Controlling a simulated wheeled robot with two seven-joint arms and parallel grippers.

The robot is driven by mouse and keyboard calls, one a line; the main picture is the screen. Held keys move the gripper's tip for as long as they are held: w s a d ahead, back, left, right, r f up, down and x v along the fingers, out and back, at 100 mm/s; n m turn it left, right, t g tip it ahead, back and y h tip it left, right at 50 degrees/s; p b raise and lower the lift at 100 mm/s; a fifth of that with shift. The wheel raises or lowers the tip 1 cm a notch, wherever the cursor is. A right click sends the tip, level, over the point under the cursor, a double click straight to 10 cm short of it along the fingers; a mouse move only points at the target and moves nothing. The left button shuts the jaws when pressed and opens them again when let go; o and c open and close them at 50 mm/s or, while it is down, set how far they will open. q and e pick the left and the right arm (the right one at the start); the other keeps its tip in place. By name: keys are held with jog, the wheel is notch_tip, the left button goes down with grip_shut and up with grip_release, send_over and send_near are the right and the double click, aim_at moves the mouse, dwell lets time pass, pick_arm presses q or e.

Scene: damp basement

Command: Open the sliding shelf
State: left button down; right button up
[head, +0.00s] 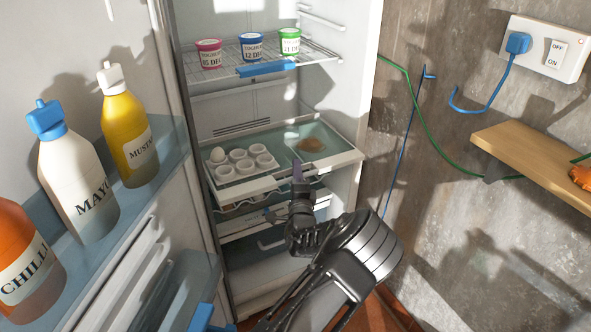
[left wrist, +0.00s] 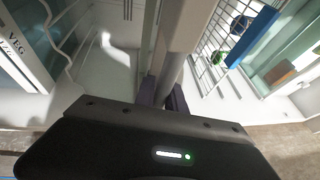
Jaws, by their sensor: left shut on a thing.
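The sliding shelf (head: 335,160) is a glass shelf with a pale front rail in the middle of the open fridge. Its front edge juts out a little past the fridge's right wall. On it are a white egg tray (head: 226,173) with one egg (head: 218,154) and a brown item (head: 312,144). My left gripper (head: 297,175) is at the middle of the front rail, shut on it. The left wrist view shows the pale rail (left wrist: 176,60) running down between the purple fingertips (left wrist: 164,97). My right gripper is in neither view.
A wire rack (head: 313,54) with a blue handle (head: 267,69) and three yoghurt cups is above. Drawers (head: 265,222) lie below. The open door at left holds a mustard bottle (head: 128,135), a mayo bottle (head: 80,180) and a chilli bottle (head: 25,265). A wooden wall shelf (head: 530,155) juts out at right.

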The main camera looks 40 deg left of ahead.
pick_arm(q)
jog(key=c, duration=1.4)
grip_release()
jog(key=v, duration=0.7)
jog(key=shift+s+d+p, duration=0.25)
jog(key=shift+s+p, duration=0.05)
jog(key=shift+p, duration=0.05)
jog(key=shift+f, duration=0.15)
